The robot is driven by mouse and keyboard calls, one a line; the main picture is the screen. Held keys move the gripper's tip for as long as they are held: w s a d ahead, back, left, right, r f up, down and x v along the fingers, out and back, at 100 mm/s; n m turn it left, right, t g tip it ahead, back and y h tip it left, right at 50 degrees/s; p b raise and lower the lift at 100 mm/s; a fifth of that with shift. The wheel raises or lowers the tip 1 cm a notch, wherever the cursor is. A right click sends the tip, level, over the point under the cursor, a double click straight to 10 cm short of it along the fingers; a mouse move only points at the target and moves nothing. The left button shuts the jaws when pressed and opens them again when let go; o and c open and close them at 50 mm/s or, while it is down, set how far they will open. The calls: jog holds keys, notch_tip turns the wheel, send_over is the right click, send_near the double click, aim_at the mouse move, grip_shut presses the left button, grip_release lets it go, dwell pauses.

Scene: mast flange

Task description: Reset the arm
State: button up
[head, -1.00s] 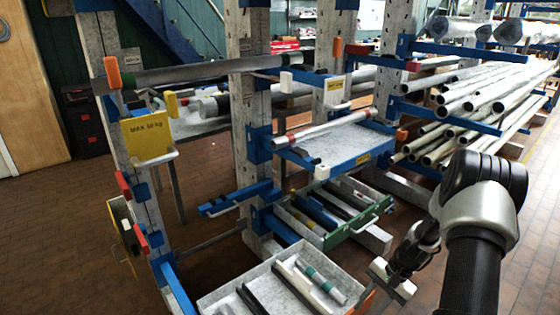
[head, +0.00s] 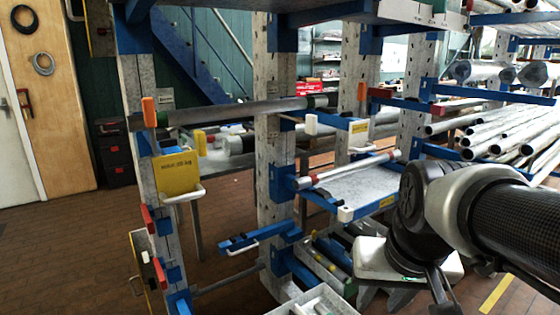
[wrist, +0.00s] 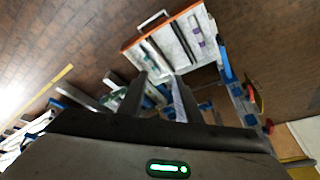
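My gripper (wrist: 158,80) shows in the wrist view with its two dark fingers apart, a gap between them and nothing held. The fingers point over the lower part of the rack, with an open drawer beyond their tips. In the head view my arm comes in from the right, its wrist in front of the lower right shelves. The fingertips are not clear in that view.
A rack with blue arms carries a long grey tube (head: 235,109) and a lower shelf (head: 362,182). Pipes (head: 510,135) lie at the right. The open drawer (wrist: 127,43) juts out low down. A yellow sign (head: 178,173) hangs left. Floor at left is clear.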

jog(key=s+r+p, duration=0.2)
jog(key=r+p, duration=0.8)
jog(key=s+a+r+n+t+p, duration=0.1)
jog(key=s+r+p, duration=0.1)
jog(key=r+p, duration=0.8)
jog(key=shift+s+a+r, duration=0.15)
jog(key=shift+a+r, duration=0.1)
jog(key=shift+r, duration=0.45)
jog(key=shift+a, duration=0.1)
